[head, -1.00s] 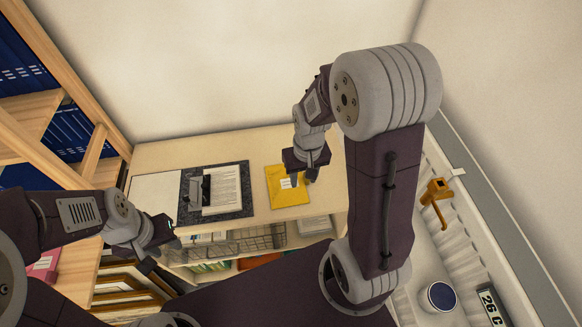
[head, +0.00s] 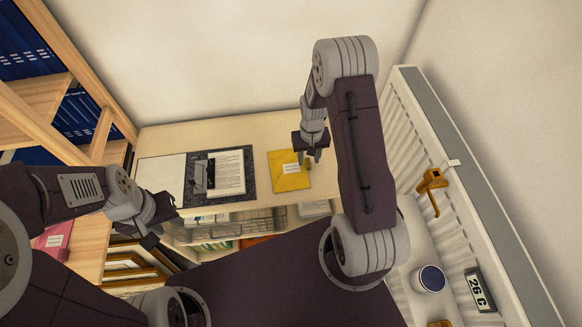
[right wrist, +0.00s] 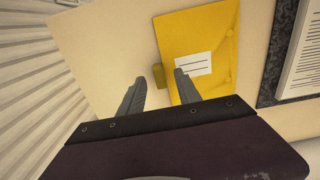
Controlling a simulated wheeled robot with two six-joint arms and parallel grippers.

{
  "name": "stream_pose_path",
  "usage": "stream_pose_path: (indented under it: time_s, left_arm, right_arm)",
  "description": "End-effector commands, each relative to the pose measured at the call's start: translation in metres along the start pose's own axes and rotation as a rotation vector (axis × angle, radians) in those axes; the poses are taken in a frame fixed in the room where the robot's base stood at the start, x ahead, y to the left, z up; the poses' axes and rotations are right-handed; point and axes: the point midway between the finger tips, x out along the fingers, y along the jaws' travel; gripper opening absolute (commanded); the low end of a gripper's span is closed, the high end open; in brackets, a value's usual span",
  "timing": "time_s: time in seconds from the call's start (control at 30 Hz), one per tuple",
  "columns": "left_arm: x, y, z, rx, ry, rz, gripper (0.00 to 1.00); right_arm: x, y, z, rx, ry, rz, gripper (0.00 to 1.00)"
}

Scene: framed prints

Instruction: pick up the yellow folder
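The yellow folder (head: 289,178) lies flat on the wooden desktop, with a white label on its front. It also shows in the right wrist view (right wrist: 205,35), with a small darker yellow tab (right wrist: 158,75) sticking out from its edge. My right gripper (head: 313,160) is above the folder's right edge in the head view. In the right wrist view its two fingers (right wrist: 160,90) are apart, one over the folder and one beside it, with the tab between them. They hold nothing. My left gripper (head: 164,222) is open and empty, off the desk's front left.
A wire basket (head: 265,225) and shelves are below the desktop. A blue-topped cup (head: 431,279) and a date block (head: 480,291) are at lower right.

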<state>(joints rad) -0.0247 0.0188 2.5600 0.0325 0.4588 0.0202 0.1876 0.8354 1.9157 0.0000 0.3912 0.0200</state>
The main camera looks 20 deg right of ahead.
Motion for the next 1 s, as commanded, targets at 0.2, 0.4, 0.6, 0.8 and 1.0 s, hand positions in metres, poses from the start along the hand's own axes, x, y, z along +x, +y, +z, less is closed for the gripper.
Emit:
stream_pose_path:
  time_s: [0.2,0.4,0.6,0.8,1.0]
  left_arm:
    - [0.0,0.0,0.0,0.0,0.0,0.0,0.36]
    - [0.0,0.0,0.0,0.0,0.0,0.0,0.36]
    - [0.0,0.0,0.0,0.0,0.0,0.0,0.36]
    - [0.0,0.0,0.0,0.0,0.0,0.0,0.36]
    - [0.002,0.0,0.0,0.0,0.0,0.0,0.36]
  right_arm:
    - [0.012,0.0,0.0,0.0,0.001,0.0,0.4]
    - [0.011,0.0,0.0,0.0,0.001,0.0,0.12]
    - [0.011,0.0,0.0,0.0,0.001,0.0,0.0]
    - [0.01,0.0,0.0,0.0,0.002,0.0,0.0]
    - [-0.01,0.0,-0.001,0.0,0.005,0.0,0.0]
